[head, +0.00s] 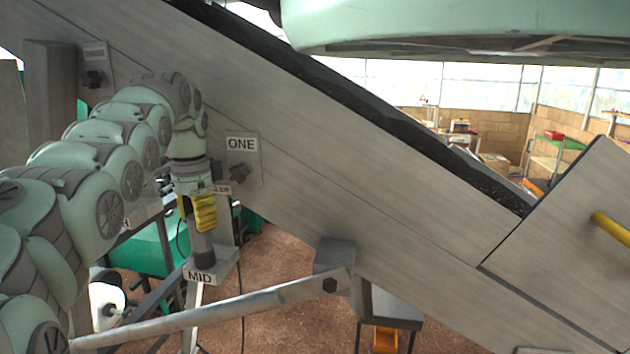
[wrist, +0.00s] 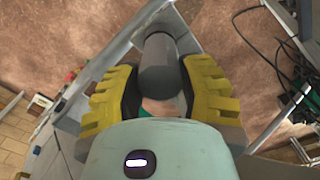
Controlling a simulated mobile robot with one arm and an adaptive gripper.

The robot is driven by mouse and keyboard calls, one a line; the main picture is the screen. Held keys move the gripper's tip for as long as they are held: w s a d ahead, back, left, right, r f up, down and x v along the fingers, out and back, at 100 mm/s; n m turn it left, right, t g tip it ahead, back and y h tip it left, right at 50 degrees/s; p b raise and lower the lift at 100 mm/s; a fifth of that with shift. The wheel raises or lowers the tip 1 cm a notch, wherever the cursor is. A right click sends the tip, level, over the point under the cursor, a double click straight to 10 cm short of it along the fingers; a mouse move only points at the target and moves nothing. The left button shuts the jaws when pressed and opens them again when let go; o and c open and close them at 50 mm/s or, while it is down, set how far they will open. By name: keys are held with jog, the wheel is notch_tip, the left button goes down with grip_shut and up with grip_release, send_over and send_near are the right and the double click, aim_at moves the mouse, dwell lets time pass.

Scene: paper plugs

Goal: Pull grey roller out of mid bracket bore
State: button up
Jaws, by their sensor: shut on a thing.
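The grey roller (head: 203,245) stands upright at the bracket labelled MID (head: 222,272). Its lower end meets the bracket top behind the label; I cannot tell how deep it sits in the bore. My gripper (head: 203,212) points down above the bracket, its yellow-padded fingers shut around the upper part of the roller. In the wrist view the roller (wrist: 158,62) lies between the two yellow fingers of my gripper (wrist: 159,88), and its far end runs towards a grey metal part.
A large sloping grey conveyor side (head: 330,130) runs close behind my arm, with a plate labelled ONE (head: 242,145). A round bar (head: 220,311) crosses in front, below the bracket. A green box (head: 150,248) stands behind left. Brown open floor (head: 285,285) shows to the right.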

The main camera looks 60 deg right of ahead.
grip_shut()
jog(key=shift+r+p, duration=0.55)
jog(key=shift+r, duration=0.3)
dwell(0.8)
jog(key=shift+r+p, duration=1.05)
jog(key=shift+r, duration=0.25)
jog(key=shift+r, duration=0.15)
jog(key=shift+r, duration=1.45)
